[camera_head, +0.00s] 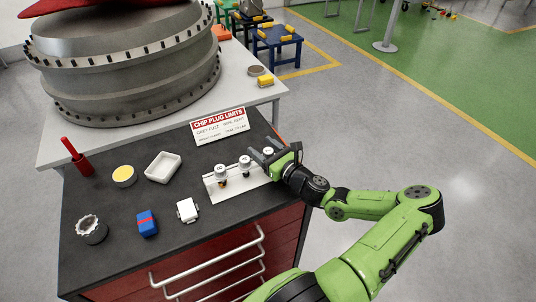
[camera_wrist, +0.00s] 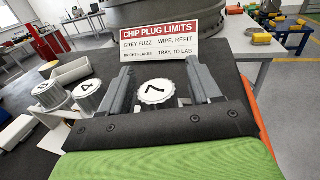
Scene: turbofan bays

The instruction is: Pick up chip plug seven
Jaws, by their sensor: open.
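Chip plug seven (camera_wrist: 155,90) is a round plug with a knurled silver rim and a white top marked 7. In the wrist view it stands between the two open fingers of my gripper (camera_wrist: 157,84), with a gap on each side. In the head view my gripper (camera_head: 266,154) is at the right end of a white rack (camera_head: 211,187), and only the white top of plug seven (camera_head: 268,150) shows. Two more plugs stand to its left: one marked 4 (camera_wrist: 87,91) and another whose number is hard to read (camera_wrist: 52,95). Its lower body is hidden.
A "Chip plug limits" sign (camera_head: 219,126) stands behind the rack. A white tray (camera_head: 163,167), yellow-topped tin (camera_head: 124,175), red tool (camera_head: 75,155), blue block (camera_head: 147,223), white box (camera_head: 187,210) and toothed metal part (camera_head: 91,229) lie left on the dark cart top. A large engine casing (camera_head: 130,60) is behind.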

